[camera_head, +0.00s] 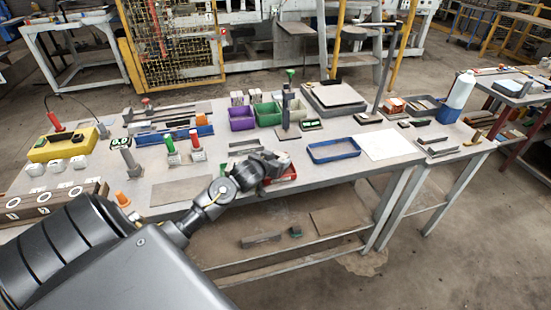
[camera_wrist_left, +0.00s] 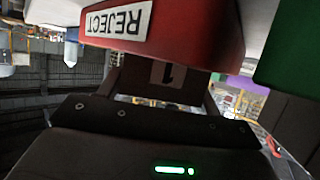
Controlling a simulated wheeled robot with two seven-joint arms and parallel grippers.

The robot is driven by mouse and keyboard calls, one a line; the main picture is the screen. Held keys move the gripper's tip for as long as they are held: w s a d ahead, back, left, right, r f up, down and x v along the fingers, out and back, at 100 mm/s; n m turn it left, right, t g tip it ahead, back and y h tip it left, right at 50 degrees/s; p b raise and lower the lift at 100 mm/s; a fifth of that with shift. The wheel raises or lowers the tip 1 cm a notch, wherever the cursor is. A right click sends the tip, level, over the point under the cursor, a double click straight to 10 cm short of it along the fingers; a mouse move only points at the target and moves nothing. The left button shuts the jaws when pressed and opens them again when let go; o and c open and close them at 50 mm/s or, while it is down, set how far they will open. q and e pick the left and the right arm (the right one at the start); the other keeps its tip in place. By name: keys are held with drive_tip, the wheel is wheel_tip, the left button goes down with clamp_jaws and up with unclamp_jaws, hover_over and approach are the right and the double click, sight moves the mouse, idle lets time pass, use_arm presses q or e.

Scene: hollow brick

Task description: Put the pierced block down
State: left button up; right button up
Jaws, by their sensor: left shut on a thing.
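My left gripper (camera_head: 268,166) is over the front edge of the workbench, beside a red tray (camera_head: 285,177). It is shut on a dark piece marked "1" (camera_wrist_left: 168,73), which I take to be the pierced block. Its hole cannot be made out. In the head view the gripper mostly hides the held piece. In the left wrist view the red tray (camera_wrist_left: 200,30) with a "REJECT" label fills the top, very close to the held piece. Whether they touch I cannot tell. My right gripper is not in view.
The workbench (camera_head: 380,178) has a blue-rimmed tray (camera_head: 333,151) and a white sheet (camera_head: 383,145) right of the gripper. Purple (camera_head: 242,119) and green (camera_head: 267,114) bins stand behind it. Red- and green-handled tools stand to the left. A flat brownish plate (camera_head: 181,191) lies front left.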

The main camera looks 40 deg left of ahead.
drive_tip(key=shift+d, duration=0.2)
use_arm(q)
drive_tip(key=o, duration=0.7)
drive_tip(key=shift+f, duration=0.15)
drive_tip(key=o, duration=0.5)
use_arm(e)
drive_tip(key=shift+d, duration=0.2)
use_arm(q)
drive_tip(key=shift+r, duration=0.25)
drive_tip(key=v, duration=1.2)
drive_tip(key=shift+f, duration=0.1)
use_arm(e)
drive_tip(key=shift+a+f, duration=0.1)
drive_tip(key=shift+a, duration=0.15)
use_arm(q)
drive_tip(key=shift+s, duration=0.1)
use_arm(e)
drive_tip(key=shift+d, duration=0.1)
